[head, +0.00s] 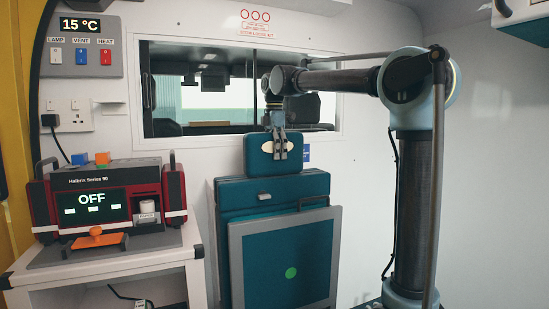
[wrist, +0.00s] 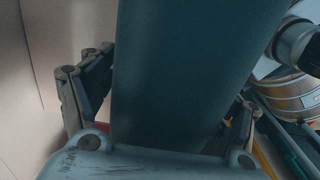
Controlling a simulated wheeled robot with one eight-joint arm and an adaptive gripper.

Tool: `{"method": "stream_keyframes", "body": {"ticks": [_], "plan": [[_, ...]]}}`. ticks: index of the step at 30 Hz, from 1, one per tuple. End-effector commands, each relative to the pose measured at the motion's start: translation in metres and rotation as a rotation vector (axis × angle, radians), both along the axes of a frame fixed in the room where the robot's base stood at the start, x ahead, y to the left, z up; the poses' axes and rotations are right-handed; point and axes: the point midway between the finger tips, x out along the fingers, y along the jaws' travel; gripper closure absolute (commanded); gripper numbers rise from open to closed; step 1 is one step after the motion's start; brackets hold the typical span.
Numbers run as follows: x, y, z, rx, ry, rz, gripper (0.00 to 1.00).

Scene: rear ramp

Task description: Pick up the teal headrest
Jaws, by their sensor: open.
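The teal headrest (head: 262,167) is a rounded block with a pale oval patch on its front. It sits upright on top of the teal folded seat (head: 236,196) in the head view. My gripper (head: 280,150) points down from above and overlaps the headrest's front in that view. In the wrist view the headrest (wrist: 190,70) fills the middle as a broad teal surface. My gripper's (wrist: 165,88) fingers are spread, one to each side of it. A gap shows at the left finger; contact on the right is not clear.
A window (head: 215,90) is behind the headrest. A white table (head: 110,268) at left carries a red-and-black device (head: 105,195) with a screen reading OFF. A grey-framed teal panel (head: 290,255) stands before the seat. A brown banded container (wrist: 293,95) shows at right in the wrist view.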

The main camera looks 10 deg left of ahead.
Motion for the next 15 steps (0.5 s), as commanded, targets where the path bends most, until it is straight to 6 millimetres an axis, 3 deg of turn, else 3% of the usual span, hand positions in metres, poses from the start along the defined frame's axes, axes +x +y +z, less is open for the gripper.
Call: {"method": "stream_keyframes", "body": {"ticks": [2,9,15], "plan": [[0.0000,0.0000,0.0001,0.000,0.000,0.000,0.22],[0.0002,0.0001,0.0002,0.000,0.000,0.000,0.75],[0.0000,-0.0001,0.0005,0.000,0.000,0.000,0.76]]}}
